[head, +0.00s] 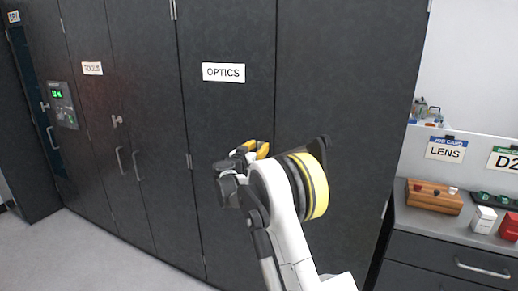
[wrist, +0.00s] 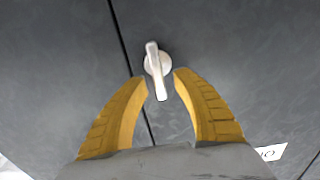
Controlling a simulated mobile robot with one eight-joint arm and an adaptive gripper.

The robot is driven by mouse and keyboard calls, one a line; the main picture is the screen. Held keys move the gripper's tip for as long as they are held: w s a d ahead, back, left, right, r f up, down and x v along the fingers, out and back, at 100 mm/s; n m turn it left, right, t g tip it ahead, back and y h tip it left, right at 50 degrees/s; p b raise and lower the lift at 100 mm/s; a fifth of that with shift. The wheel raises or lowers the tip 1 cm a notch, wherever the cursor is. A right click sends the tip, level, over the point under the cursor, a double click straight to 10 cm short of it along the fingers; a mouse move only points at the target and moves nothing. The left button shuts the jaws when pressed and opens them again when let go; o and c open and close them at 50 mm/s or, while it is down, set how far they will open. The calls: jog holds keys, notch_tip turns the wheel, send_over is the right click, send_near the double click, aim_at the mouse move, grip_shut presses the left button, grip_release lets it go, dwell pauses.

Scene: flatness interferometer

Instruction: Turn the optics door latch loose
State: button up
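The optics door latch (wrist: 157,65) is a pale metal knob with a bar handle on a round base, on the dark cabinet door. In the wrist view it sits just beyond my fingertips, with the lower end of its bar between them. My gripper (wrist: 160,83) has its two yellow fingers spread, one on each side of the bar, with a gap on both sides. In the head view, my gripper (head: 256,150) is in front of the optics cabinet door (head: 225,115), below the OPTICS label (head: 223,72). My arm hides the latch there.
The tools cabinet (head: 85,110) with its own latch (head: 117,120) and handles stands to the left. A grey counter (head: 420,220) with a wooden block (head: 434,197) and small boxes is at the right. The floor (head: 90,255) at the lower left is clear.

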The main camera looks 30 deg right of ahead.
grip_shut()
jog(key=shift+w+a+n, duration=0.1)
jog(key=shift+n, duration=0.3)
jog(key=shift+w+a+f+n, duration=0.15)
jog(key=shift+w+f+n, duration=0.1)
jog(key=shift+n, duration=2.5)
jog(key=shift+w+a+f+n, duration=0.2)
jog(key=shift+f+n, duration=0.1)
jog(key=shift+n, duration=2.5)
jog(key=shift+w+a+f+n, duration=0.15)
jog(key=shift+w+f+n, duration=0.1)
jog(key=shift+n, duration=2.5)
